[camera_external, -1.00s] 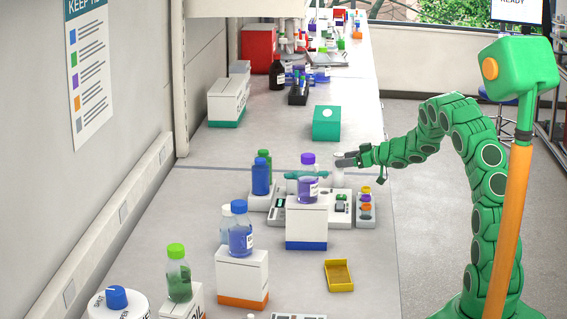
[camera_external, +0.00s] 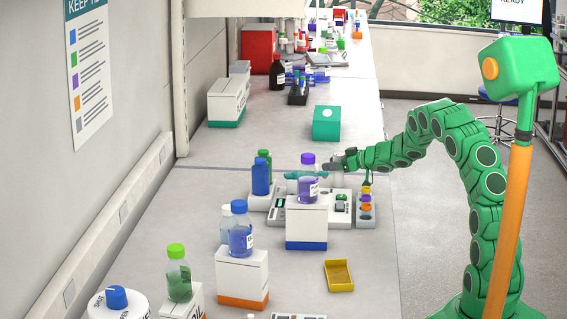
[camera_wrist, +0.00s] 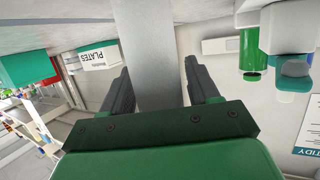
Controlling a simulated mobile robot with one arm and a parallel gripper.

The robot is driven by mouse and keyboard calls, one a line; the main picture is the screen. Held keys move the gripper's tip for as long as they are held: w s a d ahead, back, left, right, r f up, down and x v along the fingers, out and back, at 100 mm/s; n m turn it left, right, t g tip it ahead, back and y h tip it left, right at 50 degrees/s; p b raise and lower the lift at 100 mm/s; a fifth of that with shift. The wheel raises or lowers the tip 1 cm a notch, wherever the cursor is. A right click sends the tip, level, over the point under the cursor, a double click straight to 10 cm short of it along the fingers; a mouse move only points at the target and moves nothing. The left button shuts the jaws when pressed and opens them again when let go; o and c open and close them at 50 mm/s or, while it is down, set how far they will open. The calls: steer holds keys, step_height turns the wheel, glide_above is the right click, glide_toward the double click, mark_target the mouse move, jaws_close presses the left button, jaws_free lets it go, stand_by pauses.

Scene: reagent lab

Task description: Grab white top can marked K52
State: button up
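My gripper (camera_external: 331,166) is over the bench, above the grey and white device behind the purple-capped bottle. In the wrist view its two dark fingers (camera_wrist: 160,85) are apart, one on each side of a plain pale grey upright shape (camera_wrist: 158,45). A narrow gap seems to show on each side. A pale cylinder (camera_external: 338,179) shows just below the gripper in the external view, partly covered by it. This may be the same thing. No K52 marking is legible on anything, so I cannot tell which item is the white-top can.
The purple-capped bottle (camera_external: 308,187) stands on a white box (camera_external: 306,222) in front of the gripper. Blue (camera_external: 261,178) and green bottles stand left of it. Bare bench lies behind, before the green box (camera_external: 326,123).

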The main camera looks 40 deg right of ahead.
steer(key=c, duration=0.9)
steer(key=shift+o, duration=0.2)
steer(key=shift+r, duration=0.1)
steer(key=shift+r, duration=0.25)
steer(key=r, duration=0.3)
steer(key=shift+s, duration=0.2)
steer(key=s+a+r, duration=0.2)
steer(key=s+r, duration=0.7)
steer(key=s, duration=0.4)
steer(key=shift+s+a+r, duration=0.15)
steer(key=shift+a+r, duration=0.05)
steer(key=shift+a, duration=0.15)
